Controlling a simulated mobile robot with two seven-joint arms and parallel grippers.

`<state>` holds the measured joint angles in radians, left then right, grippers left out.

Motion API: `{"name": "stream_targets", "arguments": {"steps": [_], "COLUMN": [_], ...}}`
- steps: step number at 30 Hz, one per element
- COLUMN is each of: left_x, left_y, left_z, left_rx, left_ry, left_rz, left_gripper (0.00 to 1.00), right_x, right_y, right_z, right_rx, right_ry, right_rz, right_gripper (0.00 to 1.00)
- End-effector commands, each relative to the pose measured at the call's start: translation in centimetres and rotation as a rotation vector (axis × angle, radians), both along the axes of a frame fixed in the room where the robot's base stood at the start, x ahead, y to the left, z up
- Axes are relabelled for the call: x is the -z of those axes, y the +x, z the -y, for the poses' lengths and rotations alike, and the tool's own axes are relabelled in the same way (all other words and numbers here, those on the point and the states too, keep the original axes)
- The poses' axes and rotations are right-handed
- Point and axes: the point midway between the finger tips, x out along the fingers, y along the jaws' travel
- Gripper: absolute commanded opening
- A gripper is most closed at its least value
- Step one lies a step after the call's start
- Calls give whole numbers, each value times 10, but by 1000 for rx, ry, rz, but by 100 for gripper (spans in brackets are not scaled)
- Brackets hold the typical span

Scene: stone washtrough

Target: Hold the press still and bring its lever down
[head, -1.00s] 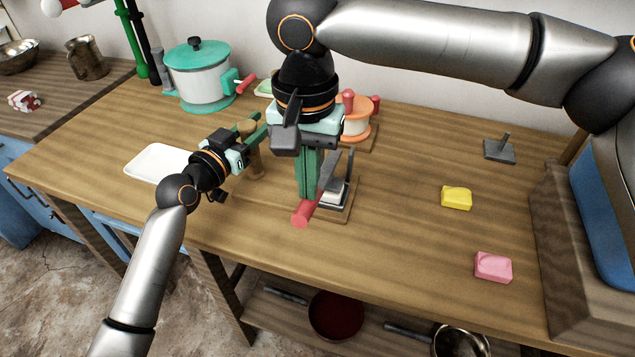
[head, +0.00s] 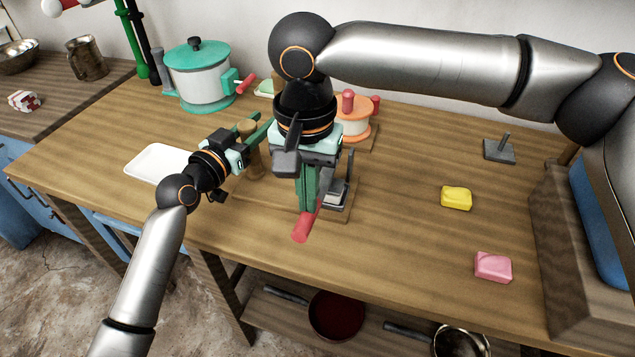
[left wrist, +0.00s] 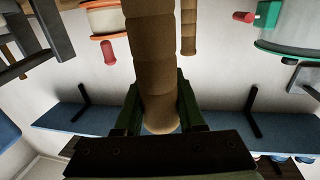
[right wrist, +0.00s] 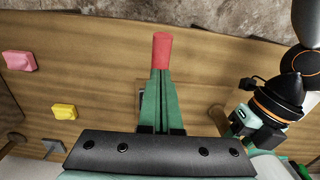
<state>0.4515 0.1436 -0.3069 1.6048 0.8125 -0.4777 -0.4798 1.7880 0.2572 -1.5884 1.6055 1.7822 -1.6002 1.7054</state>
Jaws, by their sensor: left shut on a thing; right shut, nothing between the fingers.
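The press stands near the table's front edge on a wooden base (head: 342,213), with grey metal parts (head: 337,190). Its lever has a red handle (head: 302,229), slanting down toward the front; the handle also shows in the right wrist view (right wrist: 162,50). My left gripper (head: 257,132) is shut around a brown turned wooden post (head: 251,160), which fills the space between the fingers in the left wrist view (left wrist: 155,60). My right gripper (head: 308,206) is shut and empty, pointing down at the lever just behind the red grip. It hides much of the press and lever.
A white tray (head: 157,163) lies left of my left gripper. A teal-lidded pot (head: 200,80) and an orange-and-white pot (head: 352,115) stand behind. Yellow (head: 456,198) and pink (head: 493,267) blocks and a grey plate with a peg (head: 499,150) lie right.

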Motion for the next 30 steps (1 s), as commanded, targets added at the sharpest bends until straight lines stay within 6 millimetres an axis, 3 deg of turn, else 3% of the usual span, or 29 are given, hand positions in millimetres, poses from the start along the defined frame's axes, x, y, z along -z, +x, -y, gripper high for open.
{"name": "stream_targets", "arguments": {"steps": [6,14,30], "left_x": [-1,-1,-1], "left_y": [0,0,0], "left_z": [0,0,0], "left_rx": [1,1,0], "left_ry": [-2,-2,-2], "left_rz": [3,3,3], "left_gripper": [0,0,0], "right_x": [12,9,-41], "right_y": [0,0,0], "right_z": [1,1,0], "right_rx": [1,1,1], "right_ry": [-4,-2,0], "right_rz": [-1,0,1], "right_gripper": [0,0,0]}}
